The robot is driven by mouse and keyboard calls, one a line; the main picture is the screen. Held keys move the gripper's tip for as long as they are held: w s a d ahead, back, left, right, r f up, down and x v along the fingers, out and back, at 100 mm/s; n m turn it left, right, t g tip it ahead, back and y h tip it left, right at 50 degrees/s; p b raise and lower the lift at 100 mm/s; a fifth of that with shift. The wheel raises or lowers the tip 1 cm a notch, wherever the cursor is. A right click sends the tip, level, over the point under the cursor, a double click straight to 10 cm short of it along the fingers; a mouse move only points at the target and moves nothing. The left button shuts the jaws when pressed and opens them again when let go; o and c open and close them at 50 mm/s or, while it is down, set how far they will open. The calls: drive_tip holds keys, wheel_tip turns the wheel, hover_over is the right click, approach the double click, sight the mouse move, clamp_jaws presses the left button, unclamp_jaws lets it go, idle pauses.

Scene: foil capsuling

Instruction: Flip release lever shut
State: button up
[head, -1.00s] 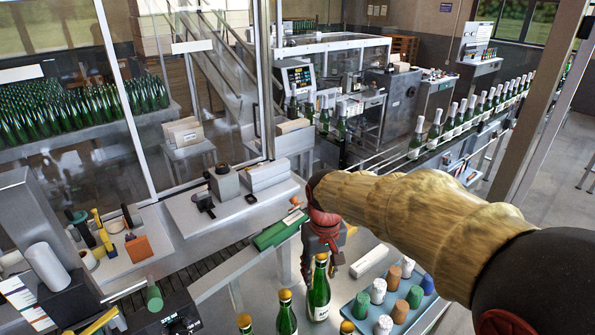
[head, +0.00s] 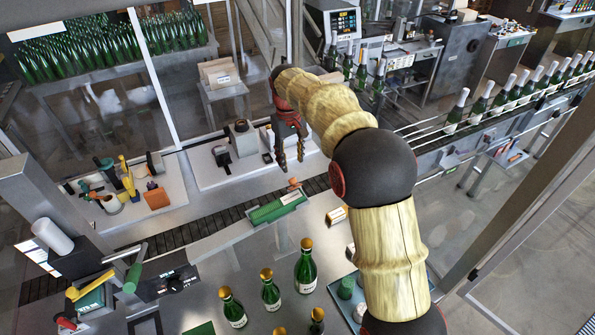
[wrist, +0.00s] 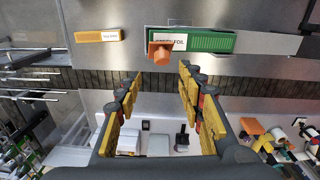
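A green foil magazine (head: 277,208), labelled as foil, lies near the table's far edge. An orange tab (head: 293,182) stands at its far right end; it may be the release lever, but I cannot tell for sure. In the wrist view the green magazine (wrist: 210,41) is at the top, with the orange tab (wrist: 160,53) at its left end. My gripper (head: 290,160) hangs beyond the magazine, pointing down, near the white-topped bench. In the wrist view my gripper (wrist: 161,80) is open and empty, its fingertips apart from the tab.
A small orange box (wrist: 100,35) lies beside the magazine. A dark slatted conveyor (head: 190,238) runs between table and bench. Green bottles (head: 305,268) with gold tops stand on the near table. A yellow-handled device (head: 85,290) stands at lower left.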

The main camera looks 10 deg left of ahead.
sight(294, 183)
drive_tip(key=shift+s+f, duration=0.3)
drive_tip(key=f, duration=0.2)
drive_tip(key=f+p, duration=0.1)
drive_tip(key=f, duration=0.2)
drive_tip(key=f+p, duration=0.1)
drive_tip(key=f, duration=0.1)
drive_tip(key=shift+w+d+f, duration=0.1)
drive_tip(key=shift+w+f, duration=0.1)
drive_tip(key=shift+w, duration=0.05)
drive_tip(key=shift+c, duration=1.4)
clamp_jaws()
